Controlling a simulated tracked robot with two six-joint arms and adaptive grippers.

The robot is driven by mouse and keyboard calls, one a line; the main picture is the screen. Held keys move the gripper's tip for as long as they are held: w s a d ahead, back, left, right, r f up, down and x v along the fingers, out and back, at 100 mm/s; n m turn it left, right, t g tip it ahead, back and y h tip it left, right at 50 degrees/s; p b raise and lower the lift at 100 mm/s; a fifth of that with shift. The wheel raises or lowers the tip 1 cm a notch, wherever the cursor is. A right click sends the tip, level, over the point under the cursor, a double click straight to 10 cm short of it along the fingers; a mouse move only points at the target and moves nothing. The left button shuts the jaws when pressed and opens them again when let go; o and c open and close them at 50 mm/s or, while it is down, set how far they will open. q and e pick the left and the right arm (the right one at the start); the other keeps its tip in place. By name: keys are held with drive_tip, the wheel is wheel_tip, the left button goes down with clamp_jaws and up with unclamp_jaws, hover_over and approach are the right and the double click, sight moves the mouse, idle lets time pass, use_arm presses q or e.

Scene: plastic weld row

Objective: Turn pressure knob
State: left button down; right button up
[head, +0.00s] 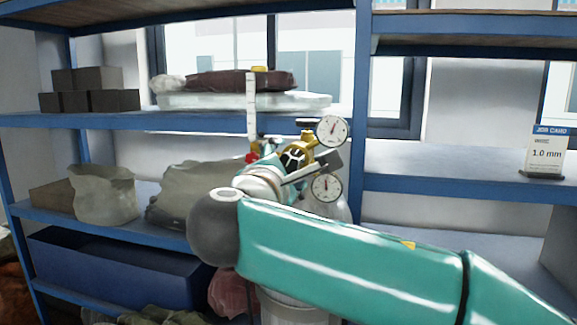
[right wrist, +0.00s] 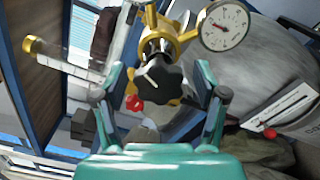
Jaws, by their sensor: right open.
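The black pressure knob (right wrist: 160,80) is on a brass regulator (right wrist: 150,20), facing the right wrist camera. My right gripper (right wrist: 160,95) is open, with one finger on each side of the knob and a visible gap on both sides. In the head view the brass regulator (head: 307,143) carries an upper gauge (head: 332,131) and a lower gauge (head: 326,187). My right gripper (head: 295,172) is close to it there, and my arm hides much of the lower part. A gauge also shows in the right wrist view (right wrist: 225,25). My left gripper is not in view.
A clear flow tube (head: 251,105) stands left of the regulator. A grey cylinder (right wrist: 265,65) is behind it. Blue shelves (head: 180,121) hold dark boxes (head: 95,85) and bags (head: 103,195). A job card (head: 546,152) reading 1.0 mm stands on the right shelf.

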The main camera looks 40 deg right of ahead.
drive_tip(key=c, duration=1.2)
drive_tip(key=shift+o, duration=0.2)
drive_tip(key=shift+f+m+b, duration=0.3)
drive_tip(key=shift+m+b, duration=0.5)
drive_tip(key=shift+b, duration=0.2)
drive_tip(key=shift+m, duration=0.3)
drive_tip(key=shift+r, duration=0.2)
drive_tip(key=o, duration=1.2)
drive_tip(key=shift+c, duration=0.2)
drive_tip(key=v, duration=1.2)
